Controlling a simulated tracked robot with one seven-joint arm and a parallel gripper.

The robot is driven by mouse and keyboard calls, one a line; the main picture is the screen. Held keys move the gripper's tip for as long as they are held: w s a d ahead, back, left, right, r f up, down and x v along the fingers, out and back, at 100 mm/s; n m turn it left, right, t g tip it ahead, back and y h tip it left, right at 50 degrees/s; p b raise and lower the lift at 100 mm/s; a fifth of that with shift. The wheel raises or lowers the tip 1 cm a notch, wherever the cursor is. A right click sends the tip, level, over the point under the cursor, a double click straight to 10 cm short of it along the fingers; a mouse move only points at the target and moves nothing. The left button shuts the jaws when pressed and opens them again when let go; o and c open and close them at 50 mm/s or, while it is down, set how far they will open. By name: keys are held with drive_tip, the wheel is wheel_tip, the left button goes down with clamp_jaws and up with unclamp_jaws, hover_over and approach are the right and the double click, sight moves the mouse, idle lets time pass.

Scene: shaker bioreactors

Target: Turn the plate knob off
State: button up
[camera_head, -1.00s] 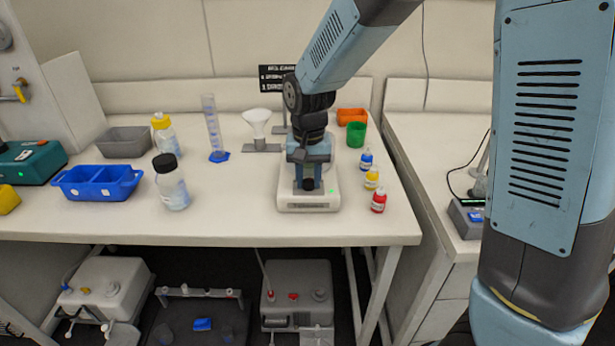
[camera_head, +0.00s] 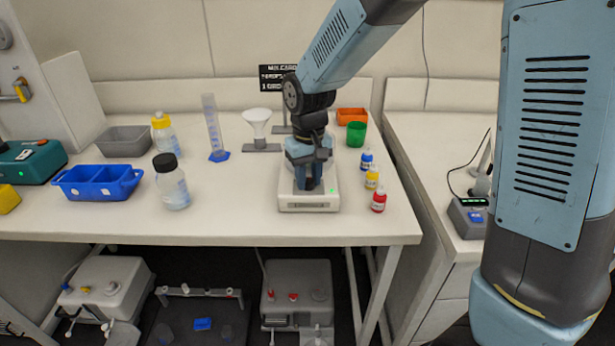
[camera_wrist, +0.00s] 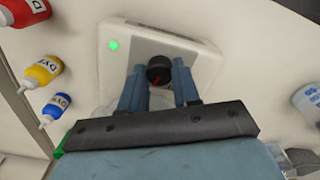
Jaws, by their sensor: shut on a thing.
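The plate (camera_head: 300,204) is a white box-shaped device on the bench, with a green light lit at its front right corner. The light also shows in the wrist view on the plate's face (camera_wrist: 124,26).
Blue (camera_head: 366,163), yellow (camera_head: 372,178) and red (camera_head: 378,202) dye bottles stand close to the plate's right. A green cup (camera_head: 356,135) and a funnel on a stand (camera_head: 257,122) are behind. A black-capped bottle (camera_head: 172,188) stands left, with clear bench between.

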sight(309, 180)
drive_tip(key=n, duration=1.2)
drive_tip(key=shift+n, duration=0.3)
idle(0.4)
drive_tip(key=o, duration=1.1)
drive_tip(key=shift+c, duration=0.2)
wheel_tip(309, 180, up, 14)
drive_tip(key=shift+f, duration=0.15)
